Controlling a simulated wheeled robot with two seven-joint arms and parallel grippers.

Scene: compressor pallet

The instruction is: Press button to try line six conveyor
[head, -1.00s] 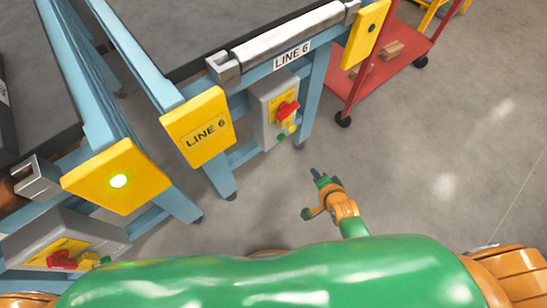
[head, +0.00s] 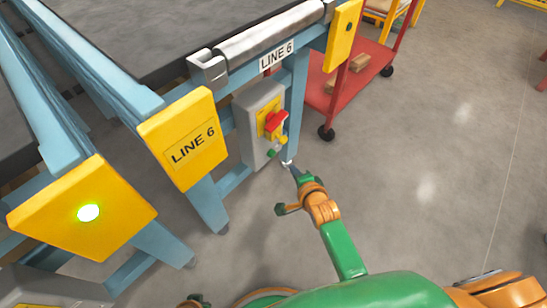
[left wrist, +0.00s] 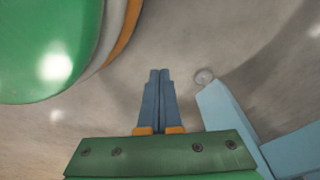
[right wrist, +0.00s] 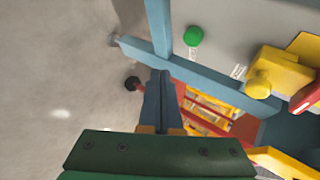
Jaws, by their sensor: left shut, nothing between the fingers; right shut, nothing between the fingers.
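The line six conveyor carries a "LINE 6" label (head: 277,55) on its blue frame. Below it is a grey control box (head: 244,128) with a red switch (head: 275,121) on a yellow panel and a green button (head: 271,153) low down. The right wrist view shows the green button (right wrist: 193,36) and a yellow knob (right wrist: 258,85) on the box. My right gripper (head: 289,166) is shut and empty, just right of and below the box, apart from the button. My left gripper (left wrist: 158,73) is shut and empty over the floor near a blue leg (left wrist: 228,125).
A yellow "LINE 6" plate (head: 185,140) juts out left of the box. A neighbouring yellow plate (head: 75,205) has a lit green lamp. A red cart (head: 350,92) with cartons stands behind, to the right.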

